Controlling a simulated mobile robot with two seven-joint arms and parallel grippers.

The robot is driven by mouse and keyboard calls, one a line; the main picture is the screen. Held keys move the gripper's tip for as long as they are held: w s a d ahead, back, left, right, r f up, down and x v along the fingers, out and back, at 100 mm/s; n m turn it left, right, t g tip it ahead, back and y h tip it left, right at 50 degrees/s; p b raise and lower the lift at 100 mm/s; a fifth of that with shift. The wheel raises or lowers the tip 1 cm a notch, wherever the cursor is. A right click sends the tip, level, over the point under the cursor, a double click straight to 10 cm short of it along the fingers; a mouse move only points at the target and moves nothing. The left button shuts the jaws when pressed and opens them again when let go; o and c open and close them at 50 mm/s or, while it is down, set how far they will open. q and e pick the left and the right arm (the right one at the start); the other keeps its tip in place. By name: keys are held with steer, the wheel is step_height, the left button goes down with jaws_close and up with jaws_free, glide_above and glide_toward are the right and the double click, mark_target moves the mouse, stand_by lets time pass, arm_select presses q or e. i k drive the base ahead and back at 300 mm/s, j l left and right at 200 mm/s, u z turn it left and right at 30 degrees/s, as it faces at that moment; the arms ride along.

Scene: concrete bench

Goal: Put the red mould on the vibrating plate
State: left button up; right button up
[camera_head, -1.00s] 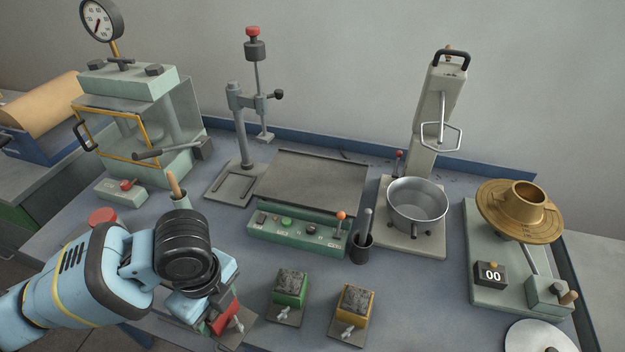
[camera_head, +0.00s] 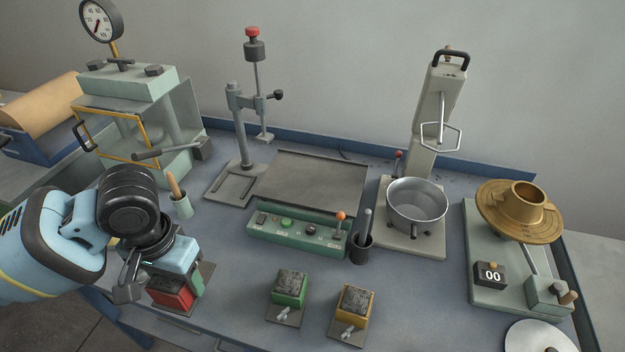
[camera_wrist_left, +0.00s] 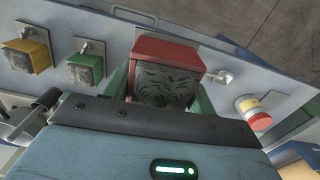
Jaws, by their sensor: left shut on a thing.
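The red mould (camera_head: 170,294) is at the front left of the bench, filled with dark grey material. My left gripper (camera_head: 178,278) is shut on it from above, with a green finger beside its right side. In the left wrist view the red mould (camera_wrist_left: 168,50) sits between my green fingers, and its grey fill shows. I cannot tell whether its base is clear of the bench. The vibrating plate (camera_head: 312,180) is a bare, flat, dark tray at the bench's middle, behind a green control box (camera_head: 298,231). My right gripper is not in view.
A green mould (camera_head: 290,287) and a yellow mould (camera_head: 356,302) stand to the right at the front. A pot with a wooden handle (camera_head: 181,204), a grey stand (camera_head: 240,140) and a dark cup (camera_head: 361,247) stand around the plate. A steel bowl (camera_head: 417,202) is to its right.

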mark_target(323, 182)
steer(key=k, duration=0.65)
steer(key=z, duration=1.5)
steer(key=i+j, duration=0.15)
steer(key=j, duration=0.25)
steer(key=i+j, duration=0.1)
steer(key=j, duration=0.25)
steer(key=i+j, duration=0.15)
steer(key=j, duration=0.25)
steer(key=i+j, duration=0.1)
steer(key=j, duration=0.3)
steer(key=i+j, duration=0.15)
steer(key=j, duration=0.25)
